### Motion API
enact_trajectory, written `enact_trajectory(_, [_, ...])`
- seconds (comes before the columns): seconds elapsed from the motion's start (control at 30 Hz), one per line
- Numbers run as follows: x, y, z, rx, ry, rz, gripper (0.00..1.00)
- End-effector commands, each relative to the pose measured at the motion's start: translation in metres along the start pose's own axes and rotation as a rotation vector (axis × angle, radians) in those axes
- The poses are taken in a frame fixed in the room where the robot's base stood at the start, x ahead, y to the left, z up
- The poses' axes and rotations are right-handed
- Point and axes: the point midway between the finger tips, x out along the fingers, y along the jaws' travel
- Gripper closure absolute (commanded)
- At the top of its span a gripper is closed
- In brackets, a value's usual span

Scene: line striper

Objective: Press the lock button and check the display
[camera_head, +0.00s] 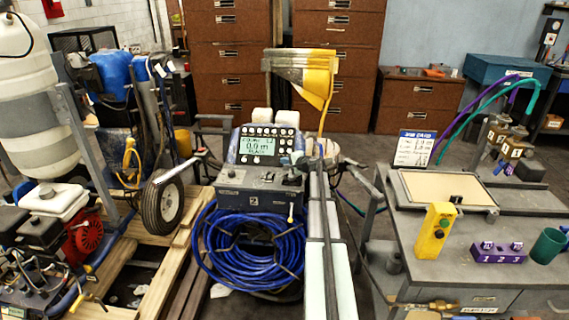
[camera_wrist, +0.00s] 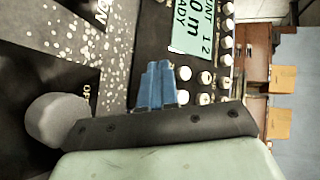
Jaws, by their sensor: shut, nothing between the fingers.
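The striper's control panel (camera_head: 236,160) has a lit green display (camera_head: 260,146) reading about "0.0 m", with small text lines above and below. I cannot tell which is the lock button. My gripper (camera_wrist: 154,66) is shut and empty, its blue fingers close beside the buttons; contact is not visible. In the head view the fingers cannot be made out.
A coiled blue hose (camera_head: 250,250) hangs below the panel. A grey knob (camera_wrist: 58,120) is near the gripper in the wrist view. At right, a grey bench (camera_head: 425,270) holds a yellow button box (camera_head: 435,230) and a purple numbered block (camera_head: 498,253). A wheel (camera_head: 162,203) stands left.

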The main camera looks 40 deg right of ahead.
Motion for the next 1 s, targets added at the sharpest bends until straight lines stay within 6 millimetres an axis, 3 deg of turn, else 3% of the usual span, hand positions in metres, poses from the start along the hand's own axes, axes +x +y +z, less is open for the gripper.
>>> enact_trajectory(1.0, [0.0079,0.0066,-0.0061,-0.002,0.001,0.002,1.00])
